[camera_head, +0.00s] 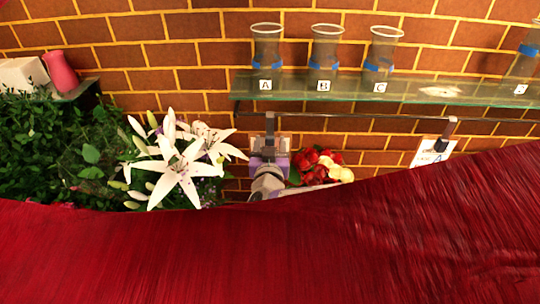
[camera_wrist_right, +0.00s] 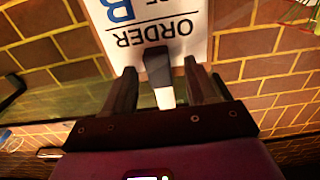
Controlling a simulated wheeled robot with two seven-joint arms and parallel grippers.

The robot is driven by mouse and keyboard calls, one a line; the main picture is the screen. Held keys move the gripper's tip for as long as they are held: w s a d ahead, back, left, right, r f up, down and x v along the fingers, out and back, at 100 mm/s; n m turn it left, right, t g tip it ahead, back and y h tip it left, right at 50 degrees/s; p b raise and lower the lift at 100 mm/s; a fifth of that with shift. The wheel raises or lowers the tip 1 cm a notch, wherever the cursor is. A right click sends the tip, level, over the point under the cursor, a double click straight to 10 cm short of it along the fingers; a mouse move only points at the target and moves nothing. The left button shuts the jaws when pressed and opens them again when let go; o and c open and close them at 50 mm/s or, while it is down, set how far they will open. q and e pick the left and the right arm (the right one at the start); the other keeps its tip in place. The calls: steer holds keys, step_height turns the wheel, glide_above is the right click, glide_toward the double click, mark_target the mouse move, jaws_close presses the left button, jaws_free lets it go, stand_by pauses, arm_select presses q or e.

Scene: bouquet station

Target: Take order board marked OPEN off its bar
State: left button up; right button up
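In the right wrist view, a white order board (camera_wrist_right: 153,20) hangs from a dark clip (camera_wrist_right: 158,68). It shows upside down, with "ORDER" and a large blue letter that looks like B. I cannot read OPEN on it. My right gripper (camera_wrist_right: 162,85) is open, with one finger on each side of the clip and gaps between. In the head view my right gripper (camera_head: 269,150) is below the bar (camera_head: 330,115), at the dark clip (camera_head: 270,124), and hides that board. Another board (camera_head: 430,150), marked A, hangs at the right. My left gripper is not in view.
A glass shelf (camera_head: 420,93) above the bar holds clear vases, including A (camera_head: 267,50), B (camera_head: 325,50) and C (camera_head: 382,52). White lilies (camera_head: 178,170) stand left of my gripper, red roses (camera_head: 308,163) right. A red surface (camera_head: 270,250) covers the lower view.

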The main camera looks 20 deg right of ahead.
jaws_close()
steer(key=shift+r, duration=0.15)
